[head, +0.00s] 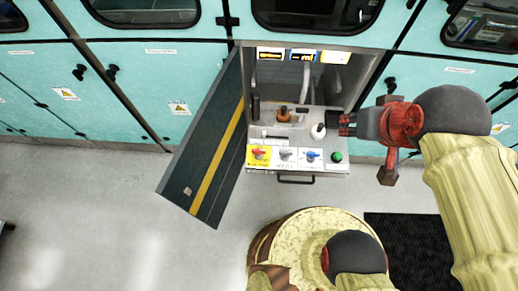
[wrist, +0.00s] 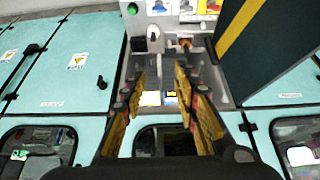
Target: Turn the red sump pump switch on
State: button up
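The red switch (head: 258,153) is a small red knob on a yellow plate, at the left end of the row on the drawer-like panel in the open cabinet bay. I cannot read its label or tell its setting. My gripper (head: 342,125) is right of and above the switch in the head view, apart from it, beside a white-topped knob (head: 318,131). In the wrist view my gripper (wrist: 160,82) has its two yellow-and-black fingers spread with nothing held between them.
A grey-tipped switch (head: 286,154), a blue switch (head: 312,154) and a green button (head: 337,157) share the row. An orange-brown knob (head: 283,115) stands behind. The open dark door (head: 205,145) with a yellow stripe blocks the left side.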

jog(key=w+a+f+g+b, duration=0.15)
jog(key=a+f+g, duration=0.25)
jog(key=f, duration=0.8)
jog(key=m+g+y+b, duration=0.2)
jog(key=m+y, duration=0.2)
jog(key=m, duration=1.4)
send_near(259, 150)
jog(key=f, duration=0.2)
jog(key=shift+y, duration=0.3)
jog(key=b+x, duration=0.3)
jog(key=x, duration=0.4)
jog(key=shift+a+f, duration=0.1)
jog(key=shift+f, duration=0.05)
jog(key=shift+c, duration=1.4)
grip_shut()
